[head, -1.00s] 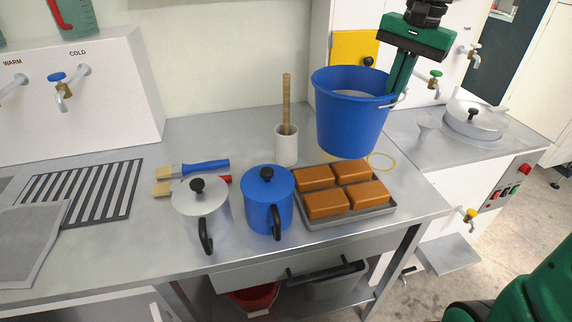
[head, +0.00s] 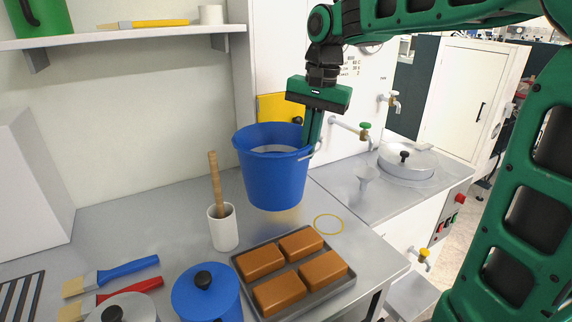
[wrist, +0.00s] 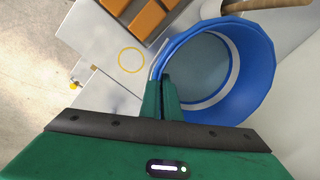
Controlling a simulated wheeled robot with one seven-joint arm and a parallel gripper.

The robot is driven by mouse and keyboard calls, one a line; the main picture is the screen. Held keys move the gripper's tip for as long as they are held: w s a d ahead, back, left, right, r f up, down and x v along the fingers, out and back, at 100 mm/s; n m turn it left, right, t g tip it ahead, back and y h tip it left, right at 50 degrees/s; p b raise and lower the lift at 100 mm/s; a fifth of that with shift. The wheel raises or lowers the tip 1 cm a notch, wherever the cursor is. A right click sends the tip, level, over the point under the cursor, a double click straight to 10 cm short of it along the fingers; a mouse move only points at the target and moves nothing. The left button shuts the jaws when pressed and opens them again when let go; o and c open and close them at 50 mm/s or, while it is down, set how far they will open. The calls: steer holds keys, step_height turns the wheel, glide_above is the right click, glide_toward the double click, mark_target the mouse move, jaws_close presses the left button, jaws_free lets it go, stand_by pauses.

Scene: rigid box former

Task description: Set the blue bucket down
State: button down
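The blue bucket (head: 272,172) hangs upright from my gripper (head: 311,140) above the back right part of the steel table (head: 150,222). My green fingers are closed on its right rim, near the handle ear. In the wrist view my gripper (wrist: 166,88) has its fingers together at the rim of the bucket (wrist: 243,42), whose inside shows a pale grey surface and a white band. A yellow ring (head: 329,224) is marked on the table, right of and below the bucket in the head view; it also shows in the wrist view (wrist: 131,60).
A tray (head: 346,284) of several orange-brown blocks lies in front of the ring. A white cup (head: 223,232) with a wooden stick stands left of the bucket. A blue lidded pot (head: 207,297) and brushes (head: 120,270) are nearer. A machine with a round lid (head: 407,160) is right.

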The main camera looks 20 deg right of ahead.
step_height(320, 180, down, 9)
steer(key=shift+r, duration=0.2)
stand_by(0.5)
steer(key=shift+d, duration=0.1)
steer(key=c, duration=2)
jaws_free()
steer(key=shift+f, duration=0.1)
step_height(320, 180, up, 12)
steer(key=s+d, duration=0.1)
steer(key=shift+n, duration=0.4)
steer(key=s+d+f, duration=0.2)
steer(key=s+d, duration=0.1)
steer(key=s, duration=0.1)
steer(key=s+d+f, duration=0.3)
steer(key=s, duration=0.1)
steer(key=s+d+f, duration=0.3)
steer(key=s, duration=0.2)
steer(key=shift+d+f, duration=0.2)
steer(key=shift+d, duration=0.15)
steer(key=shift+o, duration=0.4)
steer(key=s+d+f, duration=0.2)
steer(key=s+f, duration=0.2)
steer(key=s, duration=0.2)
steer(key=s+d+f+n+g, duration=0.1)
steer(key=s+d+f, duration=0.1)
steer(key=s+f, duration=0.2)
steer(key=s, duration=0.3)
steer(key=shift+s+d+f+h, duration=0.15)
steer(key=shift+s+f+h, duration=0.1)
steer(key=shift+f+h, duration=0.15)
